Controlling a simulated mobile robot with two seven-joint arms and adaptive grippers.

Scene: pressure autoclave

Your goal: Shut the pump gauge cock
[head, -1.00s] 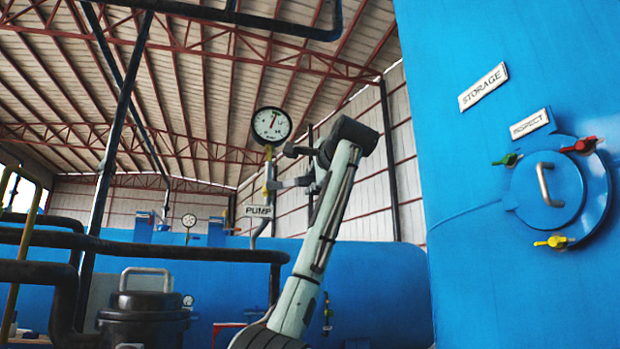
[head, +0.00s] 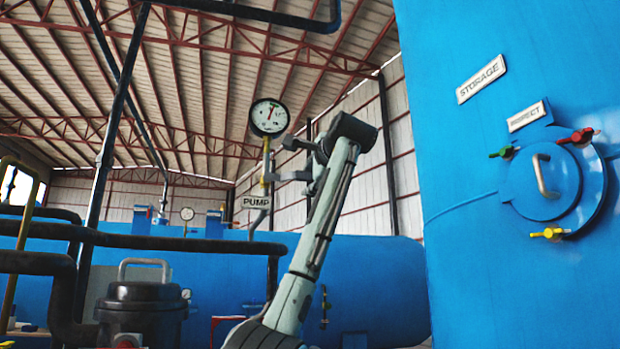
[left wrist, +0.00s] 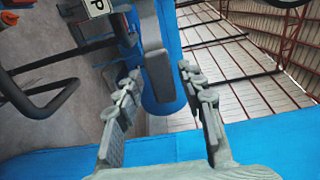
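The pump gauge (head: 269,117) is a round white dial on a thin upright pipe, above the PUMP sign (head: 256,202). A yellow part (head: 264,178) shows on that pipe, between dial and sign; I cannot tell which way the cock is turned. My left gripper (head: 279,160) is open, its fingers pointing left towards the pipe at the yellow part's height. Contact cannot be made out. In the left wrist view, the two fingers (left wrist: 160,86) stand apart, with a grey bar (left wrist: 157,75) showing in the gap. I cannot identify the bar. My right gripper is out of view.
A large blue storage tank (head: 480,220) with an inspection hatch (head: 545,180) stands at the right. Another blue tank (head: 375,265) lies behind my arm. Dark pipes (head: 120,238) and a black lidded vessel (head: 140,310) occupy the lower left.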

